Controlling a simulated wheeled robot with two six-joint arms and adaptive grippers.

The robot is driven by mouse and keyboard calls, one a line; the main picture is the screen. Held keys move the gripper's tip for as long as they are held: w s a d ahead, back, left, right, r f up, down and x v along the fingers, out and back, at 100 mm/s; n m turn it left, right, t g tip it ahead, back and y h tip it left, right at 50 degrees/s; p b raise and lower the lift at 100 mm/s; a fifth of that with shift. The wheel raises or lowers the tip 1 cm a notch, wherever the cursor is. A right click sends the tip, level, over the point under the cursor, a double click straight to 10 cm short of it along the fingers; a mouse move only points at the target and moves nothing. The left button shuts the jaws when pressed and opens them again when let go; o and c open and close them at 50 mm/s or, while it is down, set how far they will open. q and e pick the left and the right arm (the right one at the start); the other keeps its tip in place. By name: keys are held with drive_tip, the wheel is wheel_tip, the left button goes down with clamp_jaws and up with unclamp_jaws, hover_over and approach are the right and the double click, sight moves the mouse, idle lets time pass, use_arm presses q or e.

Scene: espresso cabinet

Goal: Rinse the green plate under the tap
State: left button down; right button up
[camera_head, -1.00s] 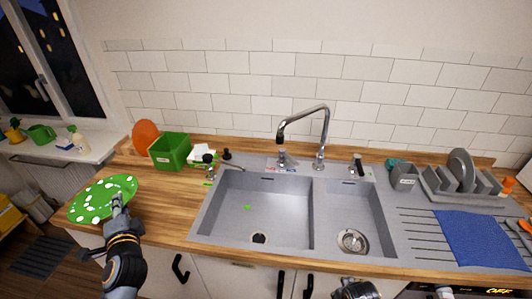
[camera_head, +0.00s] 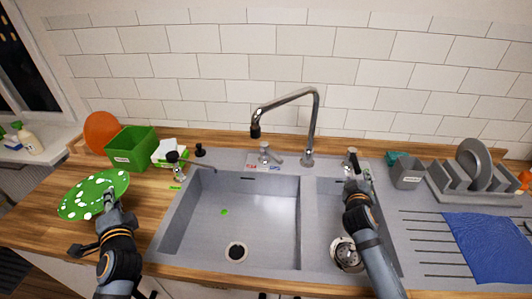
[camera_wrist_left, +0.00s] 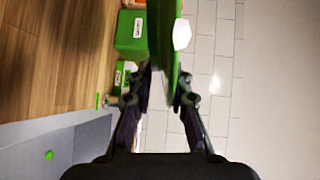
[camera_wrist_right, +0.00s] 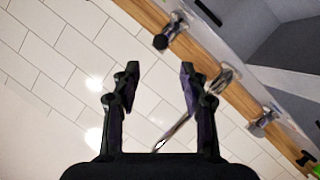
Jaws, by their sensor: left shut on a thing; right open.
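The green plate (camera_head: 82,192) with white spots is held above the counter left of the sink. My left gripper (camera_head: 108,203) is shut on its near right edge; in the left wrist view the plate (camera_wrist_left: 163,45) shows edge-on between the fingers. The chrome tap (camera_head: 312,120) arches over the back of the sink, its spout over the left basin (camera_head: 270,215). I cannot see any water running from it.
A tap lever (camera_head: 265,155) stands left of the tap base. A green box (camera_head: 131,150), orange plate (camera_head: 100,132) and soap dispenser (camera_head: 174,165) stand at the back left. A grey caddy (camera_head: 407,174), dish rack (camera_head: 470,185) and blue cloth (camera_head: 490,245) are at the right.

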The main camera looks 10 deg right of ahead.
sight(356, 166)
drive_tip(key=p+x, duration=0.1)
drive_tip(key=x, duration=1.1)
drive_tip(key=shift+s, duration=0.1)
clamp_jaws()
